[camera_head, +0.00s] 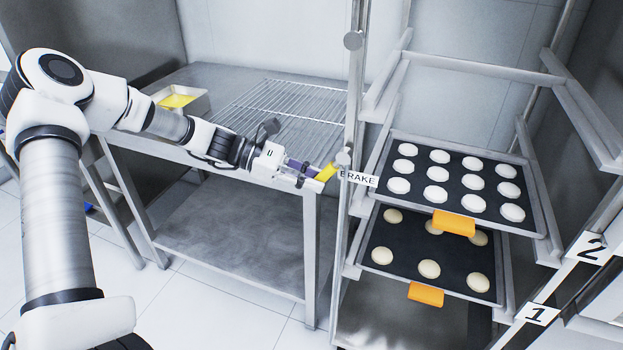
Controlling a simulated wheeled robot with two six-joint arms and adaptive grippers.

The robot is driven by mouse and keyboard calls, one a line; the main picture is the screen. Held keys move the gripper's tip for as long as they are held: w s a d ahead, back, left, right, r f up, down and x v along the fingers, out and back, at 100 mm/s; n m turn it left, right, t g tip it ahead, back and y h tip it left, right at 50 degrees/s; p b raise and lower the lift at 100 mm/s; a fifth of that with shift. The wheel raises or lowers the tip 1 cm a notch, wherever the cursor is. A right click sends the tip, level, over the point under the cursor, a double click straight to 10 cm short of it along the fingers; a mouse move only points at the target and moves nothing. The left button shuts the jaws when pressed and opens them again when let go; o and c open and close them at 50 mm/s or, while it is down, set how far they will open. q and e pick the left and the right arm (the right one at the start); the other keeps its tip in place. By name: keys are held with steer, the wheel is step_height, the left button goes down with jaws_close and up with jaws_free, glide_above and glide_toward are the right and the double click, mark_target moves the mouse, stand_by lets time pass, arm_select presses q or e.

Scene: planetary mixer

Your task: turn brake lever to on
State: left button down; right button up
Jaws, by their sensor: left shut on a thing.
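The lever slants down and to the left from the pivot. My left gripper (312,176) reaches in from the left and is shut on the lever's lower end, with its fingers partly hiding it. My right gripper is not in the head view.
The metal rack holds an upper tray (540,222) of pale rounds and a lower tray (365,262), both with orange tabs. A steel table (225,165) with a wire grid (285,110) and a small pan (182,101) stands behind my left arm. Labels 2 and 1 mark the right.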

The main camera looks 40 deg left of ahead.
arm_select(q)
steer(key=c, duration=1.4)
jaws_free()
steer(key=o, duration=0.4)
steer(key=shift+d+f, duration=0.1)
steer(key=shift+d, duration=0.05)
steer(key=shift+w, duration=0.1)
steer(key=v, duration=0.7)
